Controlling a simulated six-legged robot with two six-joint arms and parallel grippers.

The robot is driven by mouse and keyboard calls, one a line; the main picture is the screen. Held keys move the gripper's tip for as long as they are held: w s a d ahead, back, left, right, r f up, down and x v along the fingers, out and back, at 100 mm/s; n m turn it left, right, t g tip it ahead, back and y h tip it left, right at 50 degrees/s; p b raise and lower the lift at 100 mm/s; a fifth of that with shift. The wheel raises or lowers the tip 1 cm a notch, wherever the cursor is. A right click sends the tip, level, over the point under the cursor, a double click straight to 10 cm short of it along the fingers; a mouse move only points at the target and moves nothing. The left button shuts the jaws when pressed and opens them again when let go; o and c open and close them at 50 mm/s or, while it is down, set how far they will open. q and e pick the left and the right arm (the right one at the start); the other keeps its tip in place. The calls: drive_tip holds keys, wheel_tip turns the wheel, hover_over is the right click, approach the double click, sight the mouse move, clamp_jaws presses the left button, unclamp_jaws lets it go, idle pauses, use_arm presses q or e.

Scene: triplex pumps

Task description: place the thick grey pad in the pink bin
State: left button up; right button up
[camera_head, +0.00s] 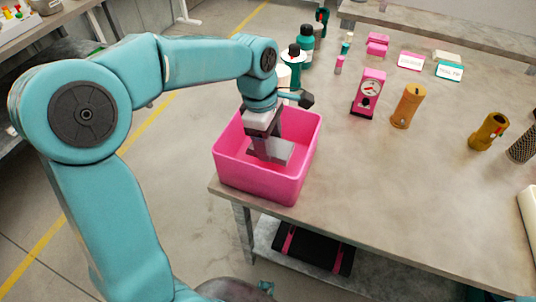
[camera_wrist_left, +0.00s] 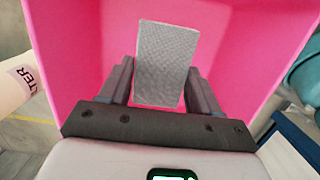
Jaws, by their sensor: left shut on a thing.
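The pink bin (camera_head: 260,180) stands at the near left corner of the table. My left gripper (camera_head: 266,152) reaches down into the bin from above and is shut on the thick grey pad (camera_head: 282,152). The pad is partly hidden by the gripper in the head view. In the left wrist view the grey pad (camera_wrist_left: 166,62) stands out between the two dark fingers of the left gripper (camera_wrist_left: 158,88), with the pink bin's inside (camera_wrist_left: 225,45) around it. I cannot tell whether the pad touches the bin floor. My right gripper is not in view.
A pink gauge (camera_head: 368,92), an orange cylinder (camera_head: 407,105) and a brass-coloured part (camera_head: 488,131) stand to the right on the table (camera_head: 400,180). The table's near middle is clear. A white cylinder (camera_wrist_left: 18,80) is beside the bin.

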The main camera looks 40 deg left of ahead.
use_arm(q)
wheel_tip(320, 180, down, 5)
drive_tip(key=shift+a+r+b, duration=0.1)
drive_tip(key=shift+b, duration=0.35)
drive_tip(key=shift+r, duration=0.1)
drive_tip(key=shift+f, duration=0.25)
drive_tip(key=o, duration=1)
drive_tip(key=shift+r, duration=0.1)
